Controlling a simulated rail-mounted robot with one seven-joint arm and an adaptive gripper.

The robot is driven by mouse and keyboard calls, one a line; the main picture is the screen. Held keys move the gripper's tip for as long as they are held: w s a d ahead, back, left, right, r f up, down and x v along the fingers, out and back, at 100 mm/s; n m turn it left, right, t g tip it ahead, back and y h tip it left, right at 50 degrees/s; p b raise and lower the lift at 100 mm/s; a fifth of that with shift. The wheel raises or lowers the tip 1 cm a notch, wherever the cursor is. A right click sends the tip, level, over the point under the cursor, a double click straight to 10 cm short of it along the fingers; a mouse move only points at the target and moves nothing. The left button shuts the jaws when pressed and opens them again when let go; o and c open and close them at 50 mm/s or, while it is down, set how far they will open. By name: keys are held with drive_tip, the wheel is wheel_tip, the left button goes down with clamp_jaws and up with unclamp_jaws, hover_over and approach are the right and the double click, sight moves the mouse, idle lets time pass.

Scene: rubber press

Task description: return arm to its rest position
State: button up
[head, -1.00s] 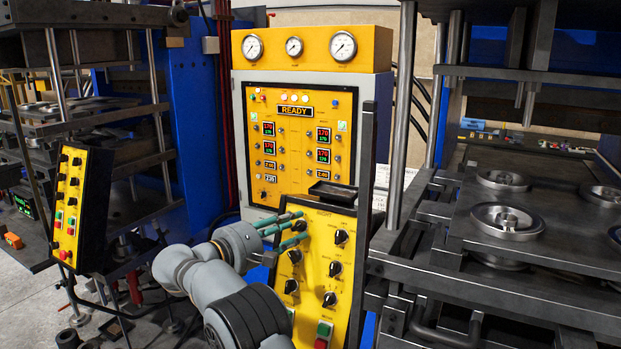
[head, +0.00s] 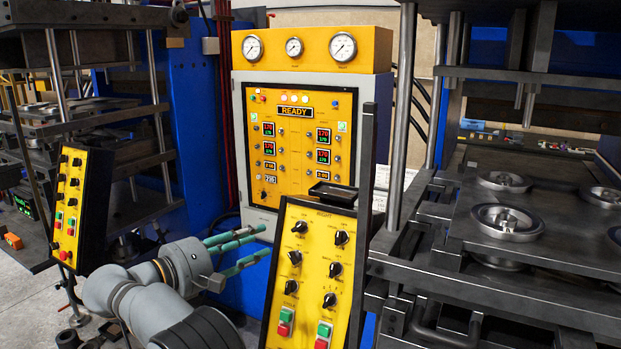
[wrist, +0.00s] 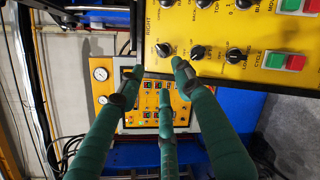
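My gripper (head: 265,239) has slim green fingers and is left of the tilted yellow right-hand control panel (head: 315,265) in the head view. The fingers point right and are spread apart, with nothing between them. In the wrist view the gripper (wrist: 157,70) shows three separate fingers, open and empty. The panel (wrist: 230,40) fills the upper right there, with black knobs and green and red buttons. I cannot tell the exact gap between fingertips and panel, but no finger appears to grip a knob.
A tall cabinet (head: 295,100) with gauges and a READY display stands behind the gripper. The press with round metal moulds (head: 508,221) is at the right. Another yellow panel (head: 70,205) stands at the left.

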sight(294, 231)
drive_tip(key=x, duration=1.1)
drive_tip(key=shift+w+d, duration=0.2)
drive_tip(key=shift+d, duration=0.1)
drive_tip(key=shift+a+f+n+t+b, duration=0.1)
drive_tip(key=shift+f+n+t+b, duration=0.35)
drive_tip(key=shift+n+b, duration=0.6)
drive_tip(key=shift+n+t+b, duration=0.25)
drive_tip(key=shift+n+b, duration=0.15)
drive_tip(key=shift+n, duration=0.45)
drive_tip(key=n, duration=0.2)
drive_tip(key=n+t+y, duration=0.1)
drive_tip(key=shift+s+r, duration=0.25)
drive_tip(key=n+t+y, duration=0.1)
drive_tip(key=n, duration=0.2)
drive_tip(key=shift+r+n, duration=0.1)
drive_tip(key=shift+n, duration=0.2)
drive_tip(key=shift+s+n+y+p, duration=0.1)
drive_tip(key=shift+n+y+p, duration=0.25)
drive_tip(key=shift+n+y, duration=0.25)
drive_tip(key=shift+b+v, duration=1.1)
drive_tip(key=shift+v, duration=1.85)
drive_tip(key=shift+f, duration=0.2)
